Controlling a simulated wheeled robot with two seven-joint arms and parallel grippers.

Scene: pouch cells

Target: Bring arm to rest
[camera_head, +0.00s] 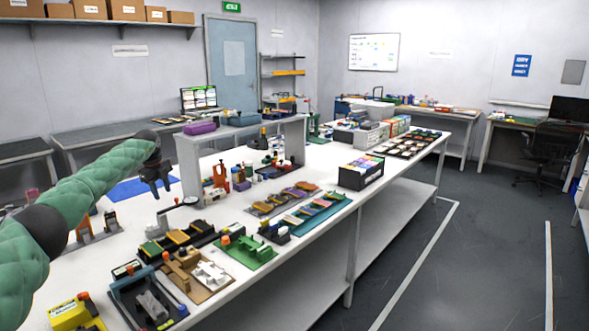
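My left arm comes in from the left in a green padded sleeve and reaches over the white workbench (318,222). My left gripper (162,187) is black and hangs above the bench, pointing down, near a blue mat (130,189). Its two fingers look parted, with nothing visible between them. It is apart from the fixtures around it. My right arm and gripper do not show.
Fixtures crowd the near bench: a green board (244,252), a tan board (197,272), a dark tray (148,300) and a yellow device (76,314). A raised white shelf (240,130) stands behind. Grey floor (470,260) is clear at right.

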